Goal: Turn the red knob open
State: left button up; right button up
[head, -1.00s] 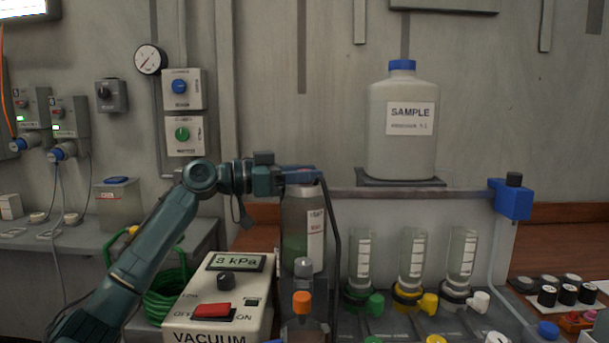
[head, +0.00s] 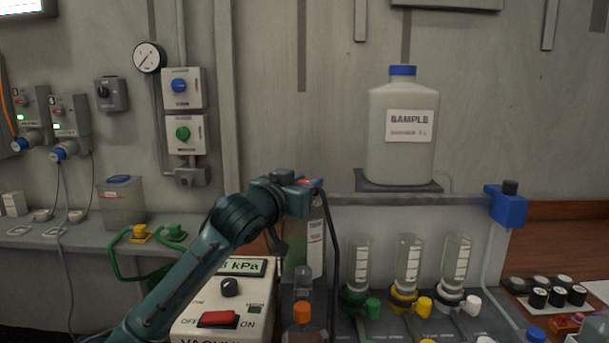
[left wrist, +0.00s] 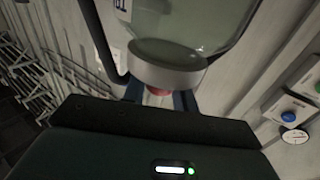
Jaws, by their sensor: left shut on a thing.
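The red knob (left wrist: 157,91) shows as a small patch of red between the blue fingers of my left gripper (left wrist: 160,98) in the left wrist view. The fingers are shut on it and hide most of it. In the head view my left gripper (head: 308,185) is at the top of a tall clear vessel (head: 316,245) with a white label. Only a trace of red shows there by the fingertips. The vessel also shows in the left wrist view (left wrist: 180,25), with its grey collar close to the fingers. My right gripper is not in view.
A vacuum unit (head: 195,312) with a red switch stands below my left arm. Several small bottles with coloured valves (head: 410,265) stand to the right. A SAMPLE jug (head: 402,155) sits on a shelf behind. A dark hose (head: 334,250) runs close beside the vessel.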

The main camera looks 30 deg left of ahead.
pick_arm(q)
jog(key=n+y, duration=0.1)
jog(key=y, duration=0.1)
jog(key=n+g+y+p, duration=0.1)
jog(key=n+y, duration=0.1)
jog(key=y, duration=0.1)
jog(key=shift+d+f+n+y, duration=0.1)
jog(key=shift+d+n+y, duration=0.1)
jog(key=shift+n+y, duration=0.1)
jog(key=shift+a+f+n+g+y, duration=0.1)
jog(key=shift+n+g+y, duration=0.8)
jog(key=shift+y, duration=0.45)
jog(key=shift+n+g+y, duration=0.7)
jog(key=shift+n+y, duration=0.3)
jog(key=shift+y, duration=0.35)
jog(key=o, duration=0.9)
jog(key=shift+a, duration=0.1)
jog(key=b+v, duration=0.1)
jog(key=v, duration=1.2)
jog(key=shift+d+b, duration=0.2)
jog(key=shift+b, duration=0.1)
jog(key=shift+w, duration=0.1)
